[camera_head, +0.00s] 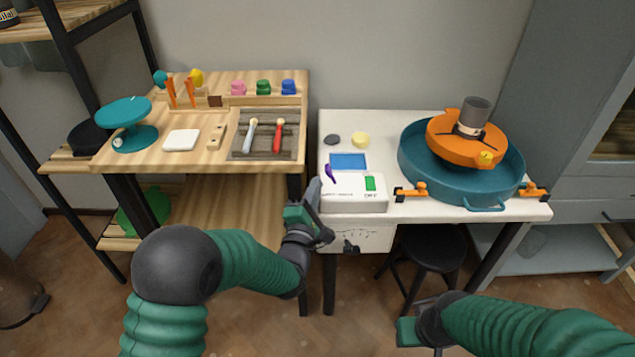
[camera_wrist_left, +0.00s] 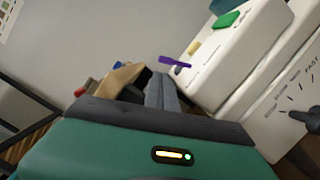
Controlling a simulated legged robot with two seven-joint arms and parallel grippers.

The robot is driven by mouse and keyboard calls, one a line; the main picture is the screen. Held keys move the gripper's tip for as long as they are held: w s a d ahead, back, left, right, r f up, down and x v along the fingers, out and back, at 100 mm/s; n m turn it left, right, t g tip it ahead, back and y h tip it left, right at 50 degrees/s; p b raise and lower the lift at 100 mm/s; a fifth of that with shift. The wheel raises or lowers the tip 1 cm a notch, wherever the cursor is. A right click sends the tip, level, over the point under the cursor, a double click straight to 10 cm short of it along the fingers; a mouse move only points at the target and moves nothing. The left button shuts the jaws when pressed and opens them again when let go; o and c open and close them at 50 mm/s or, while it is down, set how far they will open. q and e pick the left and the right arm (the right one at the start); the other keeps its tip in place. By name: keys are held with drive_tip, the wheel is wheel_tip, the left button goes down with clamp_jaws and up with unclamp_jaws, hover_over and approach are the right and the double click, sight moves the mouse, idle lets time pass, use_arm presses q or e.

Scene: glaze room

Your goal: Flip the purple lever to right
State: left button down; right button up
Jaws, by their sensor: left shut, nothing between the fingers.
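The purple lever (camera_head: 329,173) stands at the left end of a white control box (camera_head: 354,201). Its top leans left in the head view. In the left wrist view the lever (camera_wrist_left: 174,62) sticks out from the box's edge beyond my fingers. My left gripper (camera_head: 314,192) is shut and empty, just left of the box and near the lever, with a small gap visible in the wrist view. The left fingers (camera_wrist_left: 160,92) also show there. My right gripper (camera_head: 412,328) is low at the front right, far from the lever, and its fingers are not clear.
A green switch (camera_head: 370,183) sits on the box. A blue basin (camera_head: 419,175) with an orange wheel (camera_head: 449,146) stands to its right. A wooden bench (camera_head: 190,161) with tools is to the left, across a narrow gap. A black stool (camera_head: 433,243) stands below.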

sight(328, 191)
use_arm(q)
drive_tip(key=shift+x, duration=1.5)
drive_tip(key=shift+d+r+m, duration=0.25)
drive_tip(key=shift+r+m, duration=0.05)
drive_tip(key=shift+m, duration=0.4)
drive_tip(key=shift+d+r+m+g+p, duration=0.45)
drive_tip(key=shift+r+m+g+p, duration=0.05)
drive_tip(key=shift+m+p, duration=0.55)
drive_tip(key=m, duration=0.1)
drive_tip(key=d+m+p, duration=0.1)
drive_tip(key=shift+d+r+m+g, duration=0.2)
drive_tip(key=shift+r+m+g, duration=0.1)
drive_tip(key=shift+m, duration=0.05)
drive_tip(key=shift+f, duration=0.2)
